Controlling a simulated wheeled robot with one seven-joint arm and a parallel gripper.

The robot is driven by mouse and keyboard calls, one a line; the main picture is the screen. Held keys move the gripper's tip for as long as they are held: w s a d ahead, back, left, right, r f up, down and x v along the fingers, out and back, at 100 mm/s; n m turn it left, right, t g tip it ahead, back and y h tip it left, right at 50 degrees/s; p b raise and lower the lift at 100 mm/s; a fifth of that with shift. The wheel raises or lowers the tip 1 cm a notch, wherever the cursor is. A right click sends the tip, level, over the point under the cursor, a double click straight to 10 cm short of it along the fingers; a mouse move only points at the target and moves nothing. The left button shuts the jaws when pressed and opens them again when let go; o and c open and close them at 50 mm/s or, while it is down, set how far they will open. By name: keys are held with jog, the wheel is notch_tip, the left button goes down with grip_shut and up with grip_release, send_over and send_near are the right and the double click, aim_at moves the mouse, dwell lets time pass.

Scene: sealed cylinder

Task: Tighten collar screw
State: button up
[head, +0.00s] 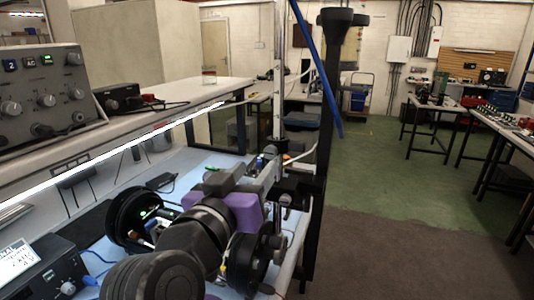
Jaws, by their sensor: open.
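My dark arm reaches from the bottom of the head view over the blue bench mat. My gripper (266,168) is at its far end, beside a metal upright; it is open, but its fingertips are small and hard to make out. A black round flange (133,218) stands left of my arm, with wiring and small parts beside it. Another black round part (250,264) is right of the arm. Purple blocks (250,208) show around the arm's far part. My arm covers much of the middle of this assembly. I cannot make out the collar or its screw.
A metal upright (279,90) and a thick black post (325,130) stand close by on the right. A grey instrument box (45,95) sits on the shelf at left. A display unit (38,272) is at bottom left. Open floor (400,210) lies to the right.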

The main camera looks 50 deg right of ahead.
aim_at(269, 154)
jog(key=p+x, duration=0.1)
jog(key=x, duration=0.6)
jog(key=shift+w+d+f+p, duration=0.1)
jog(key=shift+d+p, duration=0.25)
jog(key=shift+d, duration=0.05)
grip_shut()
